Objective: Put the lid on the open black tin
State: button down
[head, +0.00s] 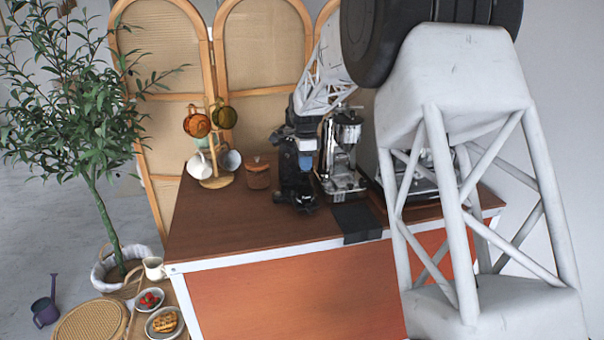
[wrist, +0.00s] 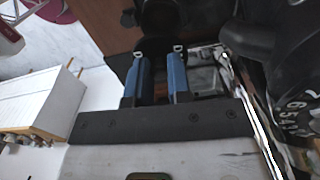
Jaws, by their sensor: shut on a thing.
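My gripper (wrist: 160,52) has two blue fingers. In the head view it (head: 306,172) points down over the table beside the espresso machine. The fingers are shut on a dark thing, taken to be the lid; it blends into the dark shapes around it, so its outline is unclear. A round black object (wrist: 158,14), perhaps the open tin, shows just beyond the fingertips in the wrist view. In the head view, black shapes (head: 306,206) sit low under the gripper on the tabletop. I cannot tell whether lid and tin touch.
The chrome espresso machine (head: 342,160) stands close right of my gripper. An amber jar (head: 258,174) and a mug tree (head: 216,182) with several mugs stand to the left. A black cloth (head: 357,221) hangs over the front edge. The brown tabletop (head: 232,222) is clear at front left.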

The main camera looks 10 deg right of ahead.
jog(key=shift+w+d, duration=0.1)
jog(key=shift+w, duration=0.05)
jog(key=shift+f, duration=0.15)
dwell(0.4)
jog(key=shift+f, duration=3)
jog(key=shift+f, duration=0.15)
dwell(0.3)
jog(key=shift+c, duration=2.4)
grip_release()
jog(key=shift+r, duration=3.45)
